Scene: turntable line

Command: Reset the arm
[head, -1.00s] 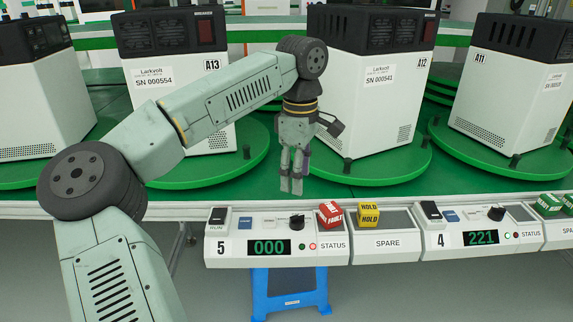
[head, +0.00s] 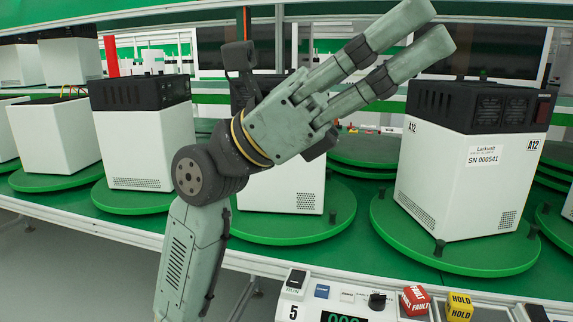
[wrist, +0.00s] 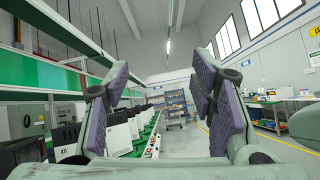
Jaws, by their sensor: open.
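My arm is folded up in front of the line in the head view. My gripper (head: 428,25) points up and to the right, with a gap between its two parallel fingers. In the wrist view my gripper (wrist: 160,75) also shows its two purple-padded fingers wide apart, with nothing between them. Beyond them the wrist view looks along the room.
A white and black unit A12 (head: 465,180) stands on a green turntable (head: 450,255) to the right of my arm. Another unit (head: 133,140) stands to the left. Control panel 5 (head: 305,312) carries a red FAULT block (head: 415,300) and a yellow HOLD block (head: 459,306).

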